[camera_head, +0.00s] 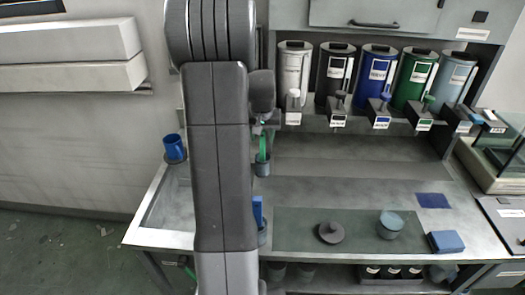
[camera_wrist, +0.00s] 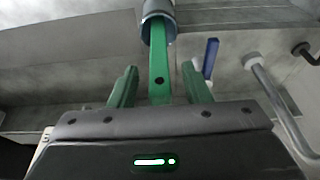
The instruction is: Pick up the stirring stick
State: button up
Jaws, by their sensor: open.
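The head view also shows the green stick (camera_head: 262,146) in the small grey cup (camera_head: 262,169), just right of my arm. My gripper (camera_wrist: 158,72) is open, with its two green fingers on either side of the stick and gaps showing on both sides. In the head view my arm hides most of the gripper.
A blue upright piece (camera_head: 257,211) stands in another holder nearer the front. A blue mug (camera_head: 174,148) is at left. A row of labelled dispensers (camera_head: 377,75) lines the back.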

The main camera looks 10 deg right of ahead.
jog(key=shift+x, duration=1.05)
grip_shut()
